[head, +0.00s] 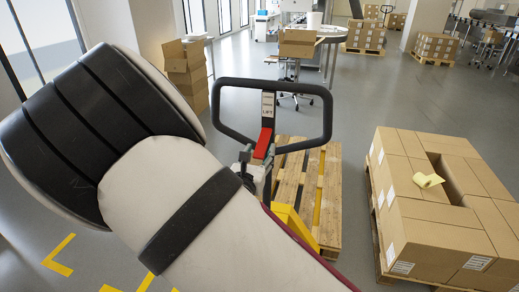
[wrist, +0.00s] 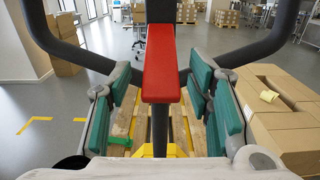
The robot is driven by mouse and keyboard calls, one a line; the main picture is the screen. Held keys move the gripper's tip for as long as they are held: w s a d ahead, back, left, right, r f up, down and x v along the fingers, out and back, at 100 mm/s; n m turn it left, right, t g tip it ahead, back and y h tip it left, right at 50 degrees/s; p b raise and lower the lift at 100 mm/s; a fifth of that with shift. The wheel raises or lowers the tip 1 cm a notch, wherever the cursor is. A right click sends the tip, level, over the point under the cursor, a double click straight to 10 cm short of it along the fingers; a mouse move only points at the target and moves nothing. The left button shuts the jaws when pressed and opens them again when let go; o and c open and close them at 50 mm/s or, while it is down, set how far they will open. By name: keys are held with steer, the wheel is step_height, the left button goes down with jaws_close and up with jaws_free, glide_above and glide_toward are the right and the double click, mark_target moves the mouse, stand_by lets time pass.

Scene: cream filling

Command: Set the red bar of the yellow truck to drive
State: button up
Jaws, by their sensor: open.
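The red bar (head: 263,143) sits in the middle of the black loop handle (head: 327,110) of the yellow truck (head: 293,225). A label reading "LIFT" is above it in the head view. In the wrist view the red bar (wrist: 161,62) stands upright in the picture's centre. My gripper (wrist: 161,82) is open, with one green-padded finger on each side of the bar and a visible gap on both sides. In the head view my arm covers the left and lower middle and hides most of the gripper and part of the truck.
A wooden pallet (head: 323,190) lies at the truck's forks. A pallet stacked with cartons (head: 430,233) stands at right, with a yellow item (head: 427,180) on top. More cartons (head: 186,75) stand behind at left.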

mark_target(263, 141)
steer(key=shift+w+d, duration=0.15)
steer(key=shift+w, duration=0.25)
jaws_close()
steer(key=r+g+p, duration=0.2)
steer(key=p, duration=0.1)
steer(key=shift+s+r+y+p, duration=0.15)
steer(key=shift+s+y+p, duration=0.15)
steer(key=shift+s, duration=0.05)
steer(key=shift+w+r+g+y+p, duration=0.1)
steer(key=shift+r+g+y+p, duration=0.25)
steer(key=shift+g+p, duration=0.4)
jaws_free()
